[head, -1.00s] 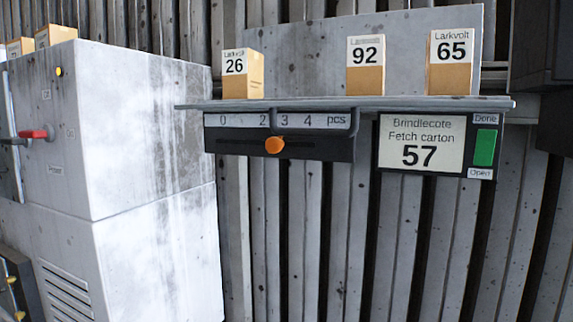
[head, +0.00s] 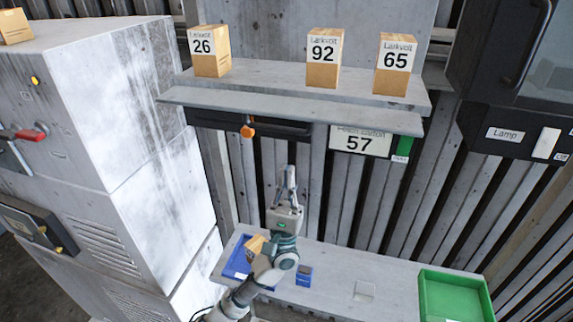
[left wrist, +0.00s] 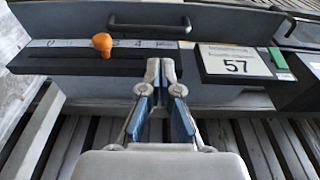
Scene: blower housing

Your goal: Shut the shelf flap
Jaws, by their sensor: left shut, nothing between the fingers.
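The shelf flap (head: 290,106) is a long grey panel along the shelf's front edge. It sticks out toward me, roughly level, so it stands open. The left wrist view shows the flap (left wrist: 60,22) from below, with a dark bar handle (left wrist: 150,26). My left gripper (head: 289,172) points up below the shelf, its fingers together and empty. In the left wrist view its fingertips (left wrist: 160,66) lie just below the handle in the picture, in front of the slider rail; they appear apart from the flap. My right gripper is not in view.
Cartons 26 (head: 211,53), 92 (head: 323,60) and 65 (head: 394,66) stand on the shelf. Below the flap are an orange slider knob (head: 247,131) and a 57 sign (head: 358,142). A lower bench holds a blue tray (head: 236,264) and a green crate (head: 452,275).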

